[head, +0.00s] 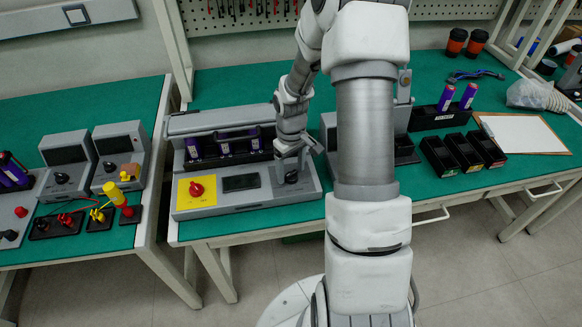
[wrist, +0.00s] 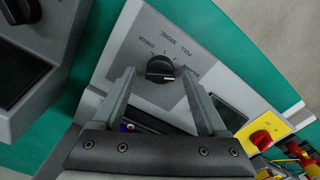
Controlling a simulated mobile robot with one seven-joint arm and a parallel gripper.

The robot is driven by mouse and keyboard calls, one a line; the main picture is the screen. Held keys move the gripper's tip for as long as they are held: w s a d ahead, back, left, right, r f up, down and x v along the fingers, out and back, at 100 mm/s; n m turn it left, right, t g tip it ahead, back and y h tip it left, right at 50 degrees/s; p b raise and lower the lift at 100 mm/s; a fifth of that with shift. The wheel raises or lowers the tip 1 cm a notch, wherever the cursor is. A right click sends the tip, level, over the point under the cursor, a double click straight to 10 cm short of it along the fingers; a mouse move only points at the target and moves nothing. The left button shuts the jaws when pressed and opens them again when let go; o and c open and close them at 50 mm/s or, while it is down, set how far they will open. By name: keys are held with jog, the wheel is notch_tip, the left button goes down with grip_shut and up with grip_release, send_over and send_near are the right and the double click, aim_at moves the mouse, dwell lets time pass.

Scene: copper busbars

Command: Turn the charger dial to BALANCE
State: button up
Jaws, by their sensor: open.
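The charger (head: 250,200) is a grey box on the green bench, with a black dial (head: 291,177) at the right of its front panel. In the wrist view the black dial (wrist: 160,69) sits between my fingertips, with printed labels around it that appear upside down. I can read CHECK and FULL; another is too small to be sure of, and I cannot make out BALANCE. The dial's pointer setting is unclear. My gripper (wrist: 159,74) is open, one finger on each side of the dial, with gaps visible. In the head view my gripper (head: 293,158) is over the dial.
On the charger are a dark display (head: 241,183) and a red knob (head: 196,188) on a yellow plate. Purple cells (head: 225,145) stand in its rear bay. Another grey unit (head: 328,130) adjoins on the right. Black bins (head: 440,155) stand farther right.

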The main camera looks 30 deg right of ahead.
aim_at(291, 173)
notch_tip(291, 173, up, 17)
jog(key=p, duration=0.2)
jog(key=shift+r+p, duration=0.2)
jog(key=shift+p, duration=0.1)
dwell(0.4)
jog(key=s+a+r+m+t+h+b, duration=0.1)
jog(key=s+a+r, duration=0.25)
jog(key=s, duration=0.55)
jog(key=s+a+r+m+t+h+b, duration=0.1)
jog(key=s+a+r+m+b, duration=0.1)
jog(key=s+r, duration=0.5)
jog(key=s+a+r+t+y+p, duration=0.2)
jog(key=s+a+r+t+p, duration=0.1)
jog(key=a+r+p, duration=0.2)
jog(key=shift+a+r+t, duration=0.3)
jog(key=shift+a+r, duration=0.15)
jog(key=shift+a, duration=0.5)
